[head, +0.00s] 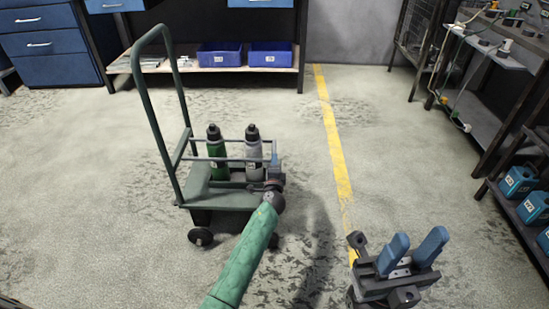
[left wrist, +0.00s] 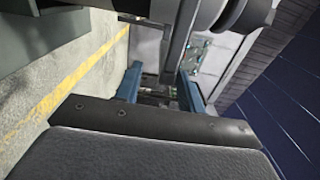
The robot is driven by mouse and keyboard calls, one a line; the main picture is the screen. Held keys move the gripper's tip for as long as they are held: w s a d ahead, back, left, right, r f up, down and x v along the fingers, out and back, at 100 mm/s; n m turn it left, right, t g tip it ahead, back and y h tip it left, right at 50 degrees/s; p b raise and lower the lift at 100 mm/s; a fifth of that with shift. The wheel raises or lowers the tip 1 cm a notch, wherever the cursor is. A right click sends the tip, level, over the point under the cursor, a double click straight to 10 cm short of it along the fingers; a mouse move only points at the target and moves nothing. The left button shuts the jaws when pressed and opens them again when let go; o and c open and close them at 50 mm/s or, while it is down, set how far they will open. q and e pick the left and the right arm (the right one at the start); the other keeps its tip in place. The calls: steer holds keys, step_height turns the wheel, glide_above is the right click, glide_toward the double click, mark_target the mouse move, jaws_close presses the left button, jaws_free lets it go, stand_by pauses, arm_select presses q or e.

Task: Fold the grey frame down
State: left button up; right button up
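A green cart (head: 222,199) stands on the floor in the head view, with a tall green push handle on its left. A thin grey frame (head: 228,159) stands raised above its deck, around or beside a green bottle (head: 217,160) and a grey bottle (head: 253,162). My left gripper (head: 274,158) is at the frame's right end, partly hidden by my arm. In the left wrist view its blue fingers (left wrist: 160,88) are apart. A grey bar, seemingly the frame (left wrist: 177,45), reaches down near them; contact is unclear. My right gripper (head: 412,252) is open and empty, right of the cart.
A workbench shelf (head: 190,68) with blue bins (head: 220,55) stands behind the cart. A rack with blue boxes (head: 520,182) is at the right. A yellow floor line (head: 334,140) runs right of the cart over clear concrete.

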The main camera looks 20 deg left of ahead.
arm_select(q)
steer(key=shift+v, duration=1.25)
